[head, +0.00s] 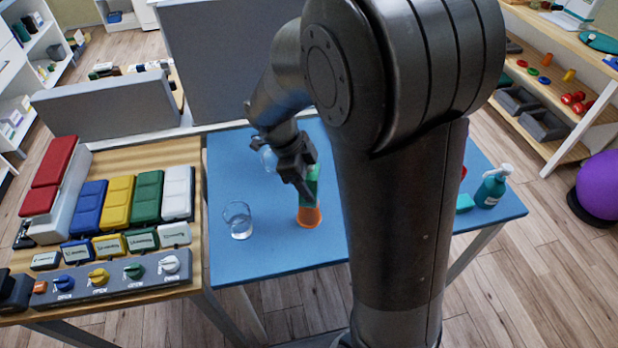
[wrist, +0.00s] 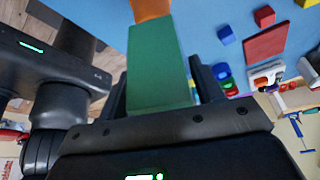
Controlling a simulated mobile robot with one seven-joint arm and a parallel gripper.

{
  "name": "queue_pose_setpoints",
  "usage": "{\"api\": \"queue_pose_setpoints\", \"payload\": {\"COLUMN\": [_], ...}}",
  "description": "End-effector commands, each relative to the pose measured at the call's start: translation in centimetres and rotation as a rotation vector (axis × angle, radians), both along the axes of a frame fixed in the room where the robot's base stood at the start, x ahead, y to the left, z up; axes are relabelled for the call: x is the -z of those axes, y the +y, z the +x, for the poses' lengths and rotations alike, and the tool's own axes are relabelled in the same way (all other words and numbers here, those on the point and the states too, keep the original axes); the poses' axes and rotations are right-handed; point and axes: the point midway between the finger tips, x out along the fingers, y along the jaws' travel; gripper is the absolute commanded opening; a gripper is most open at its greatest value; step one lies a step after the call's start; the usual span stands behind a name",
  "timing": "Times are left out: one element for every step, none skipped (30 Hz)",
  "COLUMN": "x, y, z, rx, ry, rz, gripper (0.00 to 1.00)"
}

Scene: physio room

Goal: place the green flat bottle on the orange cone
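The green flat bottle (head: 312,187) appears upright directly above the orange cone (head: 309,217), its lower end at the cone's top. Whether it rests there or is held just above, I cannot tell. The cone stands on the blue table. My gripper (head: 305,178) is at the bottle's upper part. In the wrist view the bottle (wrist: 157,65) lies between my two fingers, with the orange cone (wrist: 150,8) beyond its far end. The fingers are close to the bottle's sides; whether they press on it is not clear.
A clear glass (head: 238,220) stands left of the cone on the blue table (head: 260,255). A teal pump bottle (head: 492,187) stands at the table's right. A wooden table (head: 195,270) with coloured boxes and a knob panel adjoins on the left. My arm hides the table's middle right.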

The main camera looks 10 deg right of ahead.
Motion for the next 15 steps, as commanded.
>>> {"api": "queue_pose_setpoints", "payload": {"x": [-0.01,-0.01,-0.02,-0.02,-0.02,-0.02,-0.02,-0.02,-0.02,-0.02,-0.03,-0.10,-0.21,-0.39,-0.69], "y": [0.00,0.00,0.00,0.00,0.00,0.00,0.00,0.00,0.00,0.00,0.00,0.01,0.01,0.00,0.16], "z": [0.00,0.00,0.00,0.00,0.00,0.00,0.00,0.00,0.00,0.00,0.00,0.01,0.01,0.01,0.10], "rx": [0.000,0.000,0.000,0.000,0.000,0.000,0.000,0.000,0.000,0.000,0.000,0.000,0.000,0.000,-0.001], "ry": [0.000,0.000,0.000,0.000,0.000,0.000,0.000,0.000,0.000,0.000,0.000,0.000,-0.001,-0.001,-0.002], "rz": [0.000,0.000,0.000,0.000,0.000,0.000,0.000,0.000,0.000,0.000,0.000,0.000,0.001,0.001,0.001], "gripper": [0.64,0.67,0.70,0.72,0.74,0.74,0.74,0.74,0.74,0.74,0.74,0.74,0.74,0.74,0.74]}}
